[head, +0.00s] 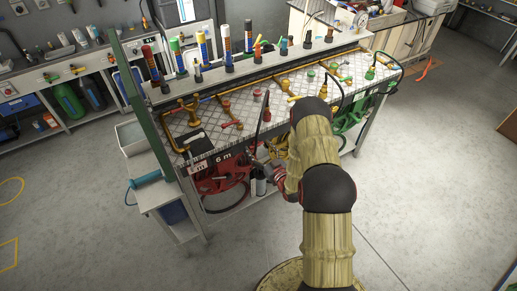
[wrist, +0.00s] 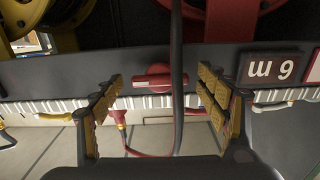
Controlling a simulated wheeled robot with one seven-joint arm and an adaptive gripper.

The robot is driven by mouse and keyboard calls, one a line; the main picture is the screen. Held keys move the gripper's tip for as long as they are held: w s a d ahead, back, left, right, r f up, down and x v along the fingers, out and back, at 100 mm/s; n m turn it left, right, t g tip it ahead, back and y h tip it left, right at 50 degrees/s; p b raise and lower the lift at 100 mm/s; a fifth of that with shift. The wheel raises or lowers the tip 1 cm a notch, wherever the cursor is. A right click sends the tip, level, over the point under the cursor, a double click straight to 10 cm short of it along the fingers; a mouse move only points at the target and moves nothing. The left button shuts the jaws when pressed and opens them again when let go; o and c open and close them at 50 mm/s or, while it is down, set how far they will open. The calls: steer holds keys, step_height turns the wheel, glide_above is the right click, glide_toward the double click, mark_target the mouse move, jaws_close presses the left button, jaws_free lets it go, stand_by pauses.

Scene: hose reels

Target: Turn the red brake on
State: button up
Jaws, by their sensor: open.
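A red bar-shaped handle (wrist: 158,77), which looks like the red brake, sits on the dark front panel in the wrist view. It lies crosswise in the picture. My gripper (wrist: 157,98) is open, with one yellow-padded finger on each side of the handle and apart from it. A dark hose (wrist: 178,85) runs vertically between the fingers and covers part of the handle. In the head view my arm reaches to the bench front, and my gripper (head: 262,165) is partly hidden there. A red hose reel (head: 222,178) hangs below the bench.
The wrist picture is upside down, with an inverted "6 m" label (wrist: 271,68) beside the right finger. A yellow reel (wrist: 62,14) shows at its upper left. The bench top (head: 245,108) carries several valves and taps. The grey floor (head: 110,235) is clear at left.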

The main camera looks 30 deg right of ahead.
steer(key=s, duration=1.2)
steer(key=shift+d, duration=0.2)
